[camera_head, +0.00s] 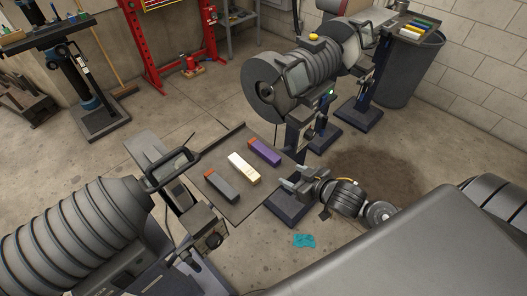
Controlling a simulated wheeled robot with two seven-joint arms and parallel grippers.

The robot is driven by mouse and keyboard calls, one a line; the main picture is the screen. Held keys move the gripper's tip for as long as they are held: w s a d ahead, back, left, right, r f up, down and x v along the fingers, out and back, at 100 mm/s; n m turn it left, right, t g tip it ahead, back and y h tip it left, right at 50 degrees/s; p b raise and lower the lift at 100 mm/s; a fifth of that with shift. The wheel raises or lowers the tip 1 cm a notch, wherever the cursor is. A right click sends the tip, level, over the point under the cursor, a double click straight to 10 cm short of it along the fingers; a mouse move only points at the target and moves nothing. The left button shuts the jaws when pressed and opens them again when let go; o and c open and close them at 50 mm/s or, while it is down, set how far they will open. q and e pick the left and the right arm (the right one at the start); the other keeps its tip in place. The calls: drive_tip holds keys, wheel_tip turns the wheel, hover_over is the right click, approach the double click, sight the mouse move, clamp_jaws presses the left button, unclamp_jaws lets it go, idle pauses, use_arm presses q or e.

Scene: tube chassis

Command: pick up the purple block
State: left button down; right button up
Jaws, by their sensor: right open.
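The purple block (266,153) lies on a dark flat tray (235,138), at its upper right. It has an orange end. A cream block (243,169) and a dark grey block (222,188) lie in a slanting row to its lower left, apart from each other. My right gripper (293,177) comes in from the right, just right of the tray's edge. It is open and holds nothing, below and to the right of the purple block, apart from it. My left gripper does not show.
A large ribbed grey machine (312,78) stands behind the tray; another (75,235) fills the lower left. A teal item (304,241) lies on the floor. A dark bin (410,70) stands at the back right, and a red frame (172,45) at the back.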

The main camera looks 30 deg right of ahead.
sight(272, 155)
drive_tip(key=shift+w+d+r+n+t+y, duration=0.2)
drive_tip(key=shift+w+r+t+y, duration=0.1)
drive_tip(key=shift+w+r+y, duration=0.25)
drive_tip(key=shift+w+d+r+n+t+y, duration=0.1)
drive_tip(key=shift+w+r+n+t+y, duration=0.2)
drive_tip(key=shift+w+r, duration=0.35)
drive_tip(key=x, duration=0.5)
drive_tip(key=shift+w+f+p, duration=0.15)
drive_tip(key=shift+w+p, duration=0.15)
drive_tip(key=shift+w+a, duration=0.1)
drive_tip(key=shift+w, duration=0.15)
drive_tip(key=p+x, duration=0.1)
drive_tip(key=x, duration=0.3)
drive_tip(key=shift+w+a+f, duration=0.15)
drive_tip(key=shift+w+f, duration=0.05)
drive_tip(key=shift+w, duration=0.1)
drive_tip(key=c, duration=1.1)
drive_tip(key=shift+o, duration=0.2)
drive_tip(key=shift+r, duration=0.1)
